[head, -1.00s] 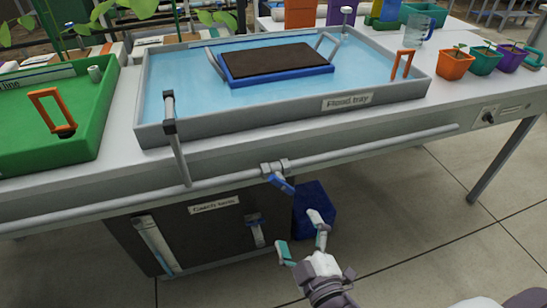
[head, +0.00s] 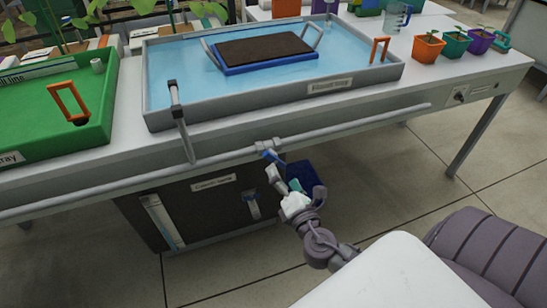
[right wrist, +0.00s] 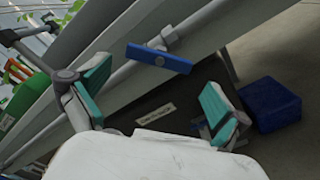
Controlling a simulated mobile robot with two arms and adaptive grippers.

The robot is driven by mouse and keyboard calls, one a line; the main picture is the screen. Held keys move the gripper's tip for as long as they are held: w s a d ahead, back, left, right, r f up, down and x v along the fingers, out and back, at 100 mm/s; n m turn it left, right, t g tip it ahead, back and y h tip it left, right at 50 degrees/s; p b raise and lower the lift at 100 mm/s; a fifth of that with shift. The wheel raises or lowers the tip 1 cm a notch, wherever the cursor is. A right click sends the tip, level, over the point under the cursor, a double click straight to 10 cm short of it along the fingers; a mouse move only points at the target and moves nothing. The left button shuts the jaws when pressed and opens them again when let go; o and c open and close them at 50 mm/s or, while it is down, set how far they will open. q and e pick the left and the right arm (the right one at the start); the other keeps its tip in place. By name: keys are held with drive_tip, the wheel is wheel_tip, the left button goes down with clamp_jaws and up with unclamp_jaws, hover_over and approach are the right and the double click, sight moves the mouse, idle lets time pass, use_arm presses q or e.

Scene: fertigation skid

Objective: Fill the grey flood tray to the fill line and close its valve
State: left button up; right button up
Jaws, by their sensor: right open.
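The grey flood tray (head: 270,103) stands on the bench, holding blue water over its floor. My right gripper (head: 295,184) is open and empty, just below the lever. In the right wrist view my right gripper (right wrist: 155,97) has its teal-padded fingers spread, with the lever beyond the gap, apart from them. My left gripper is out of view.
A green tray (head: 107,122) with an orange handle is at left. A dark panel (head: 195,210) and a blue box (head: 302,172) are under the bench. A dark mat in a blue frame (head: 268,66) sits in the flood tray. Pots (head: 428,47) stand at right.

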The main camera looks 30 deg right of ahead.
sight(276, 162)
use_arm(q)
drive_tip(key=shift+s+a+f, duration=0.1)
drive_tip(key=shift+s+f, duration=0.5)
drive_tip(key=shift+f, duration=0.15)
use_arm(e)
drive_tip(key=x, duration=0.6)
drive_tip(key=shift+w, duration=0.15)
drive_tip(key=shift+c, duration=0.2)
drive_tip(key=c, duration=0.8)
drive_tip(key=shift+o, duration=0.2)
drive_tip(key=m+b, duration=0.2)
drive_tip(key=m, duration=0.3)
drive_tip(key=shift+f+m+b, duration=0.1)
drive_tip(key=shift+m+b, duration=0.2)
drive_tip(key=shift+b, duration=0.1)
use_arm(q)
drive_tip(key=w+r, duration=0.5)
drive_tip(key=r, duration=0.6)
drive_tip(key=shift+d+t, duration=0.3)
use_arm(e)
drive_tip(key=shift+m, duration=1)
drive_tip(key=o, duration=0.8)
